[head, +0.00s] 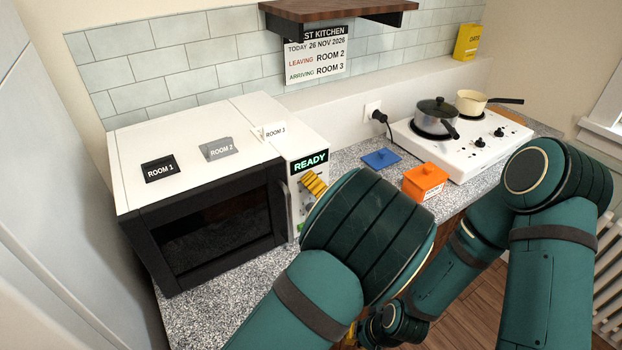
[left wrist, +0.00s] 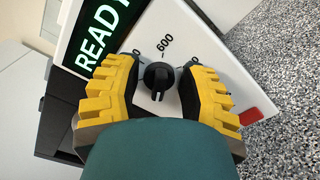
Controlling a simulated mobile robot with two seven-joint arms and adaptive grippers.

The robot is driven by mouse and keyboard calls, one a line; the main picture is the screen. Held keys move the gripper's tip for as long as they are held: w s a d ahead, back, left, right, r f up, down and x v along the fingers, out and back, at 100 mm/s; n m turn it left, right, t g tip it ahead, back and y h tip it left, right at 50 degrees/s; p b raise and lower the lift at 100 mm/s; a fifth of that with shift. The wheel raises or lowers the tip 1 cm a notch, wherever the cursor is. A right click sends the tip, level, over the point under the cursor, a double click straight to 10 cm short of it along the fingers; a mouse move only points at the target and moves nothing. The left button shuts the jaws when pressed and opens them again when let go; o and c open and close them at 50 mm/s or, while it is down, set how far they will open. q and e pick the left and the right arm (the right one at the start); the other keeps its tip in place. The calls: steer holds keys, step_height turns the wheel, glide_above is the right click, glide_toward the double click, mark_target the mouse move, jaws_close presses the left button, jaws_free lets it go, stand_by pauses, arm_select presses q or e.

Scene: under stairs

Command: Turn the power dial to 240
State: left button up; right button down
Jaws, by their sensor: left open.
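The black power dial (left wrist: 157,77) is on the white front panel of the microwave (head: 140,215). A "600" mark (left wrist: 164,44) shows above the dial; the marks on either side are partly covered by my fingers, and I cannot tell the pointer's exact setting. My left gripper (left wrist: 160,92) is open, its yellow fingers on either side of the dial, with gaps visible. It also shows in the head view (head: 312,187), where my arm hides most of the panel. My right gripper (head: 350,334) is low at the bottom edge, mostly hidden by my left arm.
The microwave's display (head: 310,162) reads "READY". A blue lid (head: 381,158) and an orange box (head: 424,182) sit on the speckled counter (head: 350,158). A white hob (head: 470,150) with a dark-lidded pot (head: 436,116) and cream pan (head: 471,101) stands behind my right arm.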

arm_select(q)
steer(key=shift+c, duration=0.4)
jaws_close()
steer(key=shift+m+b, duration=0.75)
steer(key=shift+m, duration=0.35)
steer(key=shift+m+b, duration=0.4)
steer(key=shift+m, duration=0.5)
steer(key=m, duration=0.3)
steer(key=shift+m+b, duration=0.3)
steer(key=m, duration=0.4)
